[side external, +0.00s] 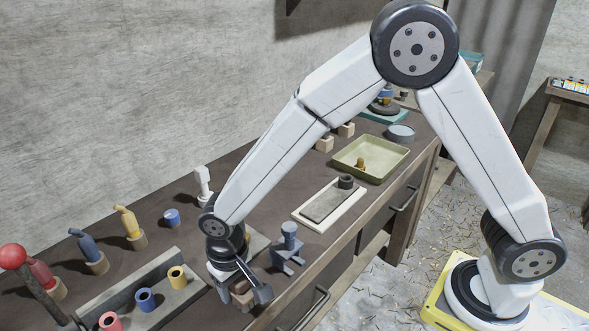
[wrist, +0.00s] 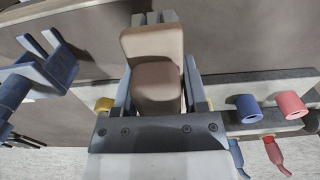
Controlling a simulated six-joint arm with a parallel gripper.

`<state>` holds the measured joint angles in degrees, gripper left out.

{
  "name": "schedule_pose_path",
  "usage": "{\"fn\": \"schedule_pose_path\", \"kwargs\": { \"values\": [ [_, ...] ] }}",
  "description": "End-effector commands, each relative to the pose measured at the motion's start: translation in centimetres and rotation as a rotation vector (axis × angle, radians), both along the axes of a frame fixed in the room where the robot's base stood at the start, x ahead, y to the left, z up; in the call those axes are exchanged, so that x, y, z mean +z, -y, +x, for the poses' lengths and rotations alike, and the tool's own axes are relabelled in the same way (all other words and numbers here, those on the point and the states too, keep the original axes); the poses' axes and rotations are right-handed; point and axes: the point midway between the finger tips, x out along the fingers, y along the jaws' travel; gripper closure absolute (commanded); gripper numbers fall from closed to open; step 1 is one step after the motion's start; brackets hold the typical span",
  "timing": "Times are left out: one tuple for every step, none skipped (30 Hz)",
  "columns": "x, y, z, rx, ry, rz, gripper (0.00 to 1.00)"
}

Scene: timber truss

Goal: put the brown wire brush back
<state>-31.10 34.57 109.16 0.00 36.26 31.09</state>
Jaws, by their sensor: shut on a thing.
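The brown wire brush (wrist: 157,88) is between the fingers of my gripper (side external: 243,292) in the wrist view. It shows as a smooth brown block with a rounded lower part; no bristles are visible. In the side view only a small part of the brown brush (side external: 240,298) shows below my gripper, near the front edge of the bench. My gripper is shut on it. Whether the brush touches the bench cannot be told.
A grey rack (side external: 177,297) holding pink, blue and yellow cylinders lies to the left. A blue-grey stand (side external: 288,248) is close on the right. Beyond are a pale board (side external: 312,222) and a green tray (side external: 385,163). Several handled tools (side external: 129,222) stand behind.

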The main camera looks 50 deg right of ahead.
Motion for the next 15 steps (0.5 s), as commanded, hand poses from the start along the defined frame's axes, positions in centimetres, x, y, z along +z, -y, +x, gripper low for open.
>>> {"fn": "schedule_pose_path", "kwargs": {
  "values": [
    [-0.1, 0.0, 0.1, 0.000, 0.000, 0.000, 1.00],
    [-0.2, -0.1, 0.2, 0.000, 0.000, 0.000, 1.00],
    [-0.4, -0.1, 0.3, 0.000, 0.001, 0.000, 1.00],
    [-0.5, -0.2, 0.4, 0.000, 0.000, 0.000, 1.00],
    [-0.7, -0.2, 0.5, 0.000, 0.000, 0.000, 1.00],
    [-1.2, -0.2, 0.5, 0.000, -0.001, -0.001, 1.00],
    [-1.5, -0.2, 0.5, 0.000, -0.002, -0.001, 1.00],
    [-1.9, -0.2, 0.4, 0.000, -0.003, -0.002, 1.00],
    [-2.4, -0.2, 0.5, 0.000, -0.002, -0.001, 1.00],
    [-2.6, -0.2, 0.5, 0.000, -0.001, -0.001, 1.00],
    [-2.9, -0.2, 0.5, 0.000, -0.001, -0.001, 1.00],
    [-3.2, -0.2, 0.4, 0.000, -0.002, -0.001, 1.00],
    [-3.4, -0.2, 0.4, 0.000, -0.001, -0.001, 1.00],
    [-3.5, -0.2, 0.5, 0.000, 0.000, -0.001, 1.00],
    [-3.6, -0.2, 0.5, 0.000, 0.001, 0.000, 1.00]
  ]
}}
